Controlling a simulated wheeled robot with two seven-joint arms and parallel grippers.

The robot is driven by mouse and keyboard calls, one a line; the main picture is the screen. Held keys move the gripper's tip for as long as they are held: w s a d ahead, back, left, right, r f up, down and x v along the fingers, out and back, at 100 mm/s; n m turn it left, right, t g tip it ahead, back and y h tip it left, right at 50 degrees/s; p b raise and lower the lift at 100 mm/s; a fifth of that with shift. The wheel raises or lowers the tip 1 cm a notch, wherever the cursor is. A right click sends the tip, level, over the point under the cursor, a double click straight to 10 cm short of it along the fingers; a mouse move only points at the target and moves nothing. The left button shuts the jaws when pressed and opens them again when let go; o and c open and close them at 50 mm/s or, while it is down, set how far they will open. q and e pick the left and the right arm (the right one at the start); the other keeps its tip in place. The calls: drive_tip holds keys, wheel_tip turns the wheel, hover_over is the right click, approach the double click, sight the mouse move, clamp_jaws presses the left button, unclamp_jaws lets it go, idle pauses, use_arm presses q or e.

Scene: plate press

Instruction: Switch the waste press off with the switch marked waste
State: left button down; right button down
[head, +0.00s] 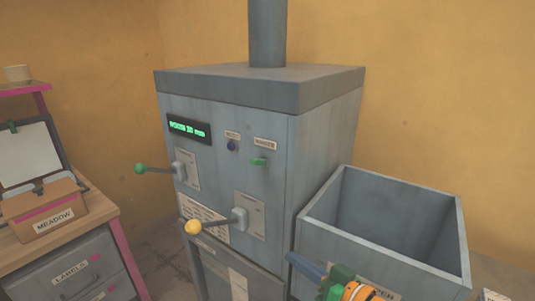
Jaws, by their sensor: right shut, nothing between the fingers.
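The waste press (235,130) is a tall grey cabinet with a pipe on top, in the middle of the head view. A small green switch (260,162) is on its front face, under a label (265,143) that seems to read "WASTE". A dark blue round button (232,146) sits just left of it under another small label. A display (188,129) with green text, too small to read surely, is at upper left. My right gripper (292,258) is at the bottom, shut and empty, below the switch and apart from it. My left gripper is out of view.
Two levers stick out of the front, one with a green knob (140,168), one with a yellow knob (193,227). An open grey bin (375,255) stands at the right. A box marked "MEADOW" (45,212) sits on a wooden-topped cabinet (108,207) at left.

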sight(258, 162)
wheel_tip(258, 162, up, 18)
drive_tip(key=t+y, duration=0.2)
drive_tip(key=y, duration=0.3)
drive_tip(key=shift+d+t, duration=0.25)
drive_tip(key=shift+t, duration=0.05)
drive_tip(key=shift+f, duration=0.15)
drive_tip(key=p+x, duration=0.1)
drive_tip(key=x, duration=0.1)
drive_tip(key=p+x, duration=0.2)
drive_tip(key=shift+w+a+r, duration=0.1)
drive_tip(key=shift+a+r, duration=0.05)
drive_tip(key=shift+r, duration=0.3)
drive_tip(key=x, duration=0.1)
drive_tip(key=p+x, duration=0.1)
drive_tip(key=x, duration=0.2)
drive_tip(key=shift+w+a+f, duration=0.15)
drive_tip(key=shift+w+f, duration=0.05)
drive_tip(key=shift+f, duration=0.05)
drive_tip(key=shift+w+a+r, duration=0.1)
drive_tip(key=shift+w+a, duration=0.3)
